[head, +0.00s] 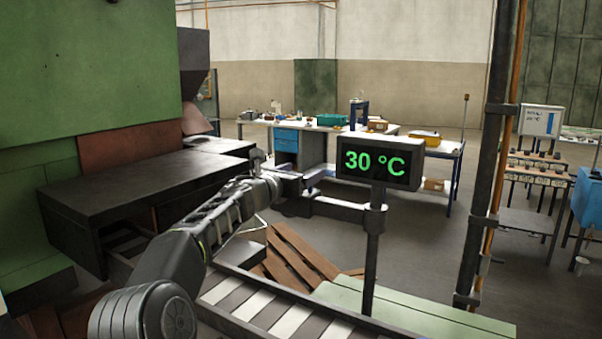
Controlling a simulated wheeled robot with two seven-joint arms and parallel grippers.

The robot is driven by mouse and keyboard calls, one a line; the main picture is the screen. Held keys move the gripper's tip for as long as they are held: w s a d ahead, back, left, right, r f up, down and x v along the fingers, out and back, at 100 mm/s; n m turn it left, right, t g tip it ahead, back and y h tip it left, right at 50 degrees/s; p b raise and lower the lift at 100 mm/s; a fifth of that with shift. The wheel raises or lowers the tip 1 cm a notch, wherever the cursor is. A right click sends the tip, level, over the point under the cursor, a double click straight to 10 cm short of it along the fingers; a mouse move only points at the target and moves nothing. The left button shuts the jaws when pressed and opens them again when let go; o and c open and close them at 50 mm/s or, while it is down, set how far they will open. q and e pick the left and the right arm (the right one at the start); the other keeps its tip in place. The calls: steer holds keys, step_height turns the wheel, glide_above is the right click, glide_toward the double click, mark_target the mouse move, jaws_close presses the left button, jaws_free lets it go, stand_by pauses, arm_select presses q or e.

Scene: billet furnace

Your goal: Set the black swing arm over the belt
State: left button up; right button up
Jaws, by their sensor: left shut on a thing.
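My left arm reaches in from the lower left, and my left gripper (309,178) is at the middle of the view. It is shut on a dark part of the black swing arm (340,208), though the contact is small and partly hidden by my wrist. The swing arm extends right from the gripper, roughly level, to the post of the temperature display. The belt (290,321), with light and dark slats, runs below my arm along the lower middle. My arm hides part of it. My right gripper is not in view.
The display (380,161) reads 30 °C on a dark post. A dark bench-like block (140,180) and green machine (90,70) stand left. Brown boards (290,252) lie beyond the belt; a pale green slab (420,312) lies right. A thick column (490,150) rises at right.

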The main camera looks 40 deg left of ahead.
arm_select(q)
steer(key=c, duration=1.2)
steer(key=shift+c, duration=0.2)
